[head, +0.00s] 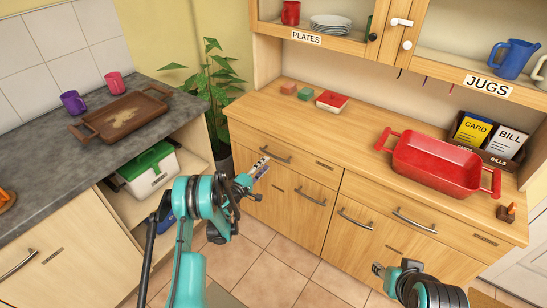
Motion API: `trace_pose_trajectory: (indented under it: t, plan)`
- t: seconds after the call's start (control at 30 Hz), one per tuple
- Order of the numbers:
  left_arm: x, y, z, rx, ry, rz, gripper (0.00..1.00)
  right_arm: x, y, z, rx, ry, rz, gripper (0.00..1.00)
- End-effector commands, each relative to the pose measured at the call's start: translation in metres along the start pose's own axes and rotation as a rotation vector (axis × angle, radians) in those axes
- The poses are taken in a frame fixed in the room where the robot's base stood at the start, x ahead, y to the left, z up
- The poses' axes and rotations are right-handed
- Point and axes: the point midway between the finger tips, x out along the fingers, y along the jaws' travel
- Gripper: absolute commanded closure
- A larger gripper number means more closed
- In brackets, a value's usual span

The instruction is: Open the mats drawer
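A wooden sideboard (285,117) has two closed upper drawers. The left drawer (300,163) has a curved metal handle (276,155) and a small label (325,166). The right drawer (450,228) has a similar handle (414,221) and label (485,239). Both labels are too small to read surely, so I cannot tell which is the mats drawer. My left gripper (260,181) is open and empty in front of the sideboard's left side, just below the left drawer's handle in the picture. My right gripper (378,269) is low in front of the right cupboard door; its fingers are unclear.
A red tub (436,163) and a card-and-bill box (490,150) stand on the sideboard. Lower doors have handles (312,196). A grey counter (45,160) with a wooden tray (87,129) is at left, a plant (208,90) in the corner. Tiled floor (270,280) is open below.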

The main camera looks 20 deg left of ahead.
Motion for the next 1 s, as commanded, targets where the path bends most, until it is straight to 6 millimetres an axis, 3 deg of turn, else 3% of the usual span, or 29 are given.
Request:
trace_pose_trajectory:
  t: [0.4,0.77,0.8,0.93,1.0]
  plan:
    - [0.063,-0.002,0.001,0.001,-0.003,-0.001,0.66,0.017,0.0,0.012,0.0,0.0,0.0,0.6]
    - [0.072,0.001,0.001,0.001,-0.002,-0.001,0.66,0.018,0.0,0.013,0.0,0.0,0.0,0.6]
    - [0.072,0.001,0.001,0.001,-0.002,-0.001,0.68,0.018,0.0,0.013,0.0,0.0,0.0,0.6]
    - [0.072,0.001,0.001,0.001,-0.002,-0.001,1.0,0.018,0.0,0.013,0.0,0.0,0.0,0.6]
    - [0.072,0.0,0.001,0.001,-0.002,-0.001,1.0,0.018,0.0,0.013,0.0,0.0,0.0,0.6]
